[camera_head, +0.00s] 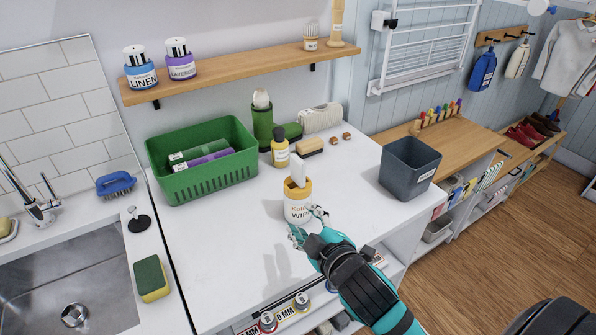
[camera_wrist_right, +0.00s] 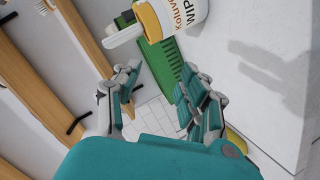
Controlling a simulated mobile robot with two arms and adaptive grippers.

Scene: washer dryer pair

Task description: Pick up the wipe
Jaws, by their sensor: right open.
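A white wipe (camera_head: 298,171) sticks up from the yellow lid of a white canister (camera_head: 297,207) labelled as wipes on the white counter. In the right wrist view the wipe (camera_wrist_right: 126,36) points left from the canister (camera_wrist_right: 183,14) at the top edge. My right gripper (camera_head: 307,222) is open and empty, low beside the canister's front right in the head view. Its fingers (camera_wrist_right: 160,80) are spread apart, with the wipe beyond their tips. Whether a fingertip touches the canister I cannot tell. My left gripper is not in view.
A grey bin (camera_head: 408,168) is at the right. A sink (camera_head: 62,290) lies left. The counter's front left is clear.

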